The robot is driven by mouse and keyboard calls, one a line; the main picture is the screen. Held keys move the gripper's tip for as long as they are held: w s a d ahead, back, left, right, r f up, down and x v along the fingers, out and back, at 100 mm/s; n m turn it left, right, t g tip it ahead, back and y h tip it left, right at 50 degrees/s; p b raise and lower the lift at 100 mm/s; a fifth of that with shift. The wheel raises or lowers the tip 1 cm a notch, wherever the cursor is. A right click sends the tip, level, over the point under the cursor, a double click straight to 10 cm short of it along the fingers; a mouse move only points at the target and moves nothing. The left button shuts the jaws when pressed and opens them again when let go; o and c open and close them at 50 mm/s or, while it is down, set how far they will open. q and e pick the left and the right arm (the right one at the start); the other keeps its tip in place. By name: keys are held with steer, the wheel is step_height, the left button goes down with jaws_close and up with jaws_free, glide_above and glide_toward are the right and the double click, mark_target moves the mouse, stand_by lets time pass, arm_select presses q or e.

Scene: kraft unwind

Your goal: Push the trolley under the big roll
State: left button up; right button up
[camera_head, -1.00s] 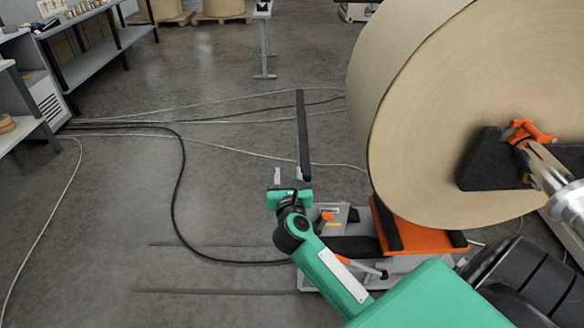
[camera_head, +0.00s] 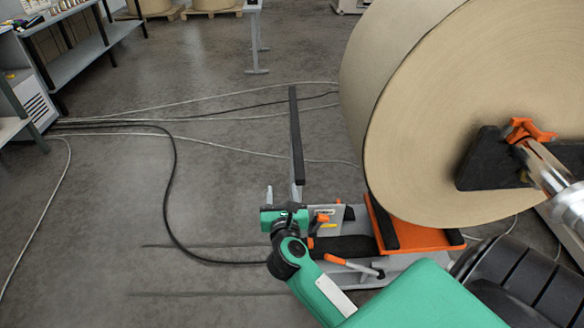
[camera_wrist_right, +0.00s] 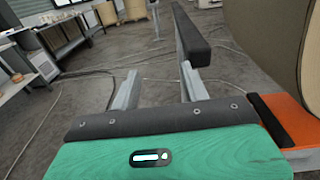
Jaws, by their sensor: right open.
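The big roll (camera_head: 460,120) of brown paper fills the right side of the head view, with a dark arm and an orange clamp at its core. The trolley has an orange platform (camera_head: 425,238) under the roll's lower edge, a grey base and a black handle bar (camera_head: 297,140). The bar also shows in the wrist view (camera_wrist_right: 190,35). My right gripper (camera_head: 283,194) is open at the bar's near end. The bar lies by the right finger; I cannot tell if they touch. Nothing shows between the fingers. My left gripper is not in view.
Black and pale cables (camera_head: 174,190) cross the floor on the left. A workbench (camera_head: 80,60) stands at the upper left. A grey stand (camera_head: 256,40) is at the top centre. The floor between the bench and the trolley is otherwise open.

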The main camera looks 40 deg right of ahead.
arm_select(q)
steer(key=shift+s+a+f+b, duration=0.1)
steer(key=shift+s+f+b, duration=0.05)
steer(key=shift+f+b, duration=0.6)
arm_select(e)
steer(key=v, duration=1)
steer(key=shift+a, duration=0.3)
steer(key=shift+s+f, duration=0.1)
steer(key=shift+f, duration=0.1)
arm_select(q)
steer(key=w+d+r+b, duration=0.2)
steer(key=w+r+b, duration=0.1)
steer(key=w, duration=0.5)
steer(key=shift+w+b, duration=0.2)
steer(key=shift+b, duration=0.3)
arm_select(e)
steer(key=v, duration=1.4)
